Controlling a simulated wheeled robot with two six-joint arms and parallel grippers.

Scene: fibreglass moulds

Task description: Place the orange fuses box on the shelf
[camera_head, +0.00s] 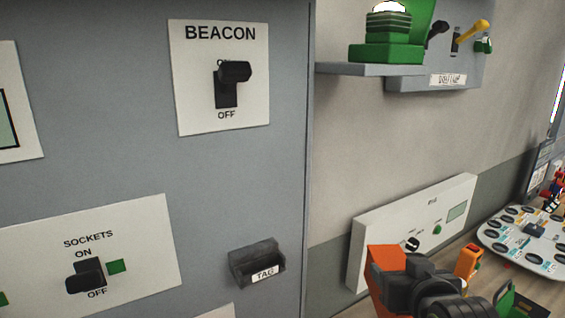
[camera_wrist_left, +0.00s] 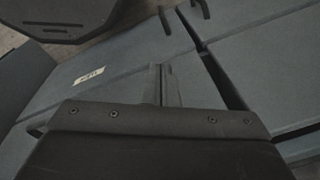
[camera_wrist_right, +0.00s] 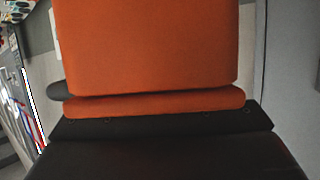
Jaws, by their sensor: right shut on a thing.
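The orange fuses box (camera_head: 385,256) is at the lower middle right of the head view, in my right gripper (camera_head: 400,280). My right gripper is shut on it, and the box (camera_wrist_right: 148,45) fills the middle of the right wrist view, hiding the fingertips. The grey shelf (camera_head: 345,69) juts from the wall at the upper right, above and behind the box and well apart from it. My left gripper (camera_wrist_left: 165,84) shows only in the left wrist view. Its narrow fingers lie together with nothing between them, over grey surfaces.
A green stacked beacon (camera_head: 388,45) stands on the shelf. A grey cabinet with switch panels (camera_head: 225,78) and a tag holder (camera_head: 257,263) fills the left. A white panel box (camera_head: 410,235), an orange-yellow tool (camera_head: 468,262) and a round board (camera_head: 530,238) are on the bench at right.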

